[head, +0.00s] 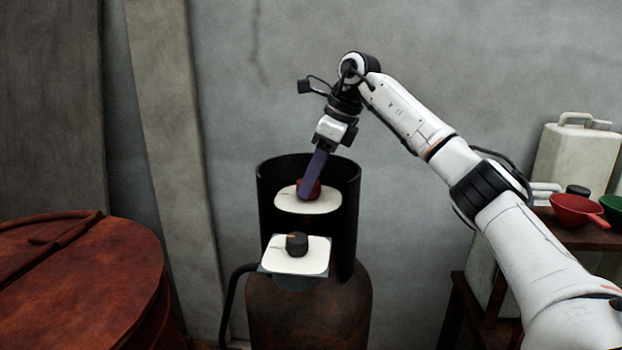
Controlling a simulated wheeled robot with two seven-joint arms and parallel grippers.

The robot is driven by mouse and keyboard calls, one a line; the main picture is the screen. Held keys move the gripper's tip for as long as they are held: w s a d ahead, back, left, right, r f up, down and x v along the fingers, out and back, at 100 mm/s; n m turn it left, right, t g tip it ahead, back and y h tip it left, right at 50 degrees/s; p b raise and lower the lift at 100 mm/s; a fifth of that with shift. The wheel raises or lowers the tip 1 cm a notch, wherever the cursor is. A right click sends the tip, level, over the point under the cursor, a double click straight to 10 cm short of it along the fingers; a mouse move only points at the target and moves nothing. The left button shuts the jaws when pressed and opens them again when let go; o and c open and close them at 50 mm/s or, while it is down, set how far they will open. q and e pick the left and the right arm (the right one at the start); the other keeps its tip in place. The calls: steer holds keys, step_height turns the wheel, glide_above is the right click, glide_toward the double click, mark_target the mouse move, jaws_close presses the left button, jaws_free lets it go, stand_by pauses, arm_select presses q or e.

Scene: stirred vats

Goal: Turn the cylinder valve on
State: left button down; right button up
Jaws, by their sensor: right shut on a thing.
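The gas cylinder (310,308) is rusty brown and stands upright at the lower middle, with a dark collar (348,225) open at the front. Inside the collar, a red knob (314,186) sits on a white rounded plate (307,207). In front and lower, a black knob (297,244) with a small orange mark sits on a second white plate (312,263). My right gripper (307,190) reaches down from above and is shut on the red knob. Its purple fingers hide part of the knob. My left gripper is not in view.
A large rusty vat with a lid (85,270) stands at the left. At the right, a wooden shelf (570,228) holds a red funnel (575,210), a green funnel (614,208) and a pale canister (572,160). A dark hose (229,305) curves left of the cylinder. A wall is behind.

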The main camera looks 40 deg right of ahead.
steer(key=n+g+y, duration=0.1)
steer(key=n, duration=0.3)
steer(key=shift+w+d+r+n, duration=0.1)
steer(key=shift+n, duration=0.2)
steer(key=shift+n+g+y, duration=0.5)
steer(key=shift+n, duration=0.7)
steer(key=shift+w+n, duration=0.1)
steer(key=shift+n, duration=0.6)
steer(key=o, duration=1.1)
steer(key=shift+d, duration=0.1)
steer(key=shift+m, duration=0.3)
